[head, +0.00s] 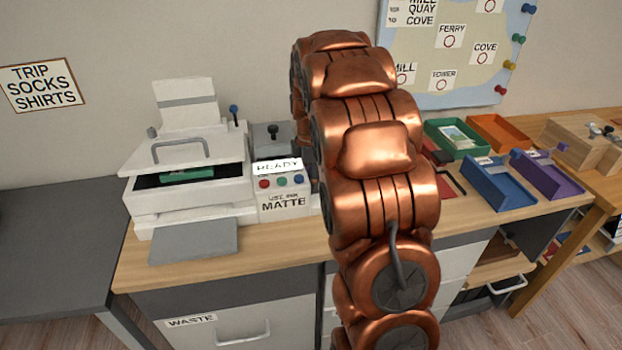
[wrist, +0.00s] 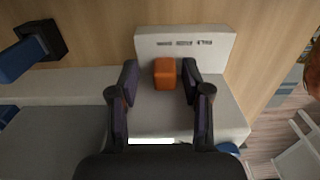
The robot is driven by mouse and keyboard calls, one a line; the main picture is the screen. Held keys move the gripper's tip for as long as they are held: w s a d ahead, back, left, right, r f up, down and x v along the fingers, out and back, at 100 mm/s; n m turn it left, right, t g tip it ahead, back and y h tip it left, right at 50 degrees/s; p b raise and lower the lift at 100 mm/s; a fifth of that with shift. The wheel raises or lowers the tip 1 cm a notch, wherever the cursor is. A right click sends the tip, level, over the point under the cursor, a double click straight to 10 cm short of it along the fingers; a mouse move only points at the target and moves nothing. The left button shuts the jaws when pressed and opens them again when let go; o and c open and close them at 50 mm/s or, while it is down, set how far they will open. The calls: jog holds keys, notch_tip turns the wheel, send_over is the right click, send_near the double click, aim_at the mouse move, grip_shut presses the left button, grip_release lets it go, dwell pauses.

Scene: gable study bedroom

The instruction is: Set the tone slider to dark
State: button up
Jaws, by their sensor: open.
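The tone slider's orange knob (wrist: 165,73) shows in the wrist view on a pale grey device. It sits below the leftmost of three small dark labels on an upright pale plate (wrist: 214,57); their lettering is too small to read. My gripper (wrist: 159,80) is open, with one dark finger on each side of the knob. The left finger stands a little apart from it; the right finger is closer, and I cannot tell if it touches. In the head view my copper arm hides the gripper and the slider.
A white printer (head: 190,203) and a panel marked READY (head: 277,167) stand left of my arm. Blue (head: 500,187), green (head: 437,138), orange (head: 488,127) and purple (head: 545,180) trays lie to the right. A blue-ended part (wrist: 18,62) lies left in the wrist view.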

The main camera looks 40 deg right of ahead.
notch_tip(320, 180, up, 12)
dwell(0.6)
dwell(0.8)
jog(key=s+a+f+m+g, duration=0.1)
jog(key=s+a+f+m, duration=0.2)
jog(key=s+a+m, duration=0.8)
jog(key=s+a+f+m+g, duration=0.15)
jog(key=s+a, duration=0.25)
jog(key=s, duration=0.4)
jog(key=s+a+f, duration=0.3)
jog(key=s, duration=0.4)
jog(key=s+a+f+m, duration=0.15)
jog(key=s+a, duration=0.25)
jog(key=s, duration=0.4)
jog(key=s+p+v, duration=0.2)
jog(key=p+v, duration=1.1)
jog(key=v, duration=0.1)
jog(key=shift+r+n+t+p, duration=0.3)
jog(key=shift+r+t+p, duration=0.05)
jog(key=shift+r+p, duration=0.1)
jog(key=shift+w+f, duration=0.1)
jog(key=shift+c, duration=0.6)
jog(key=shift+d, duration=0.2)
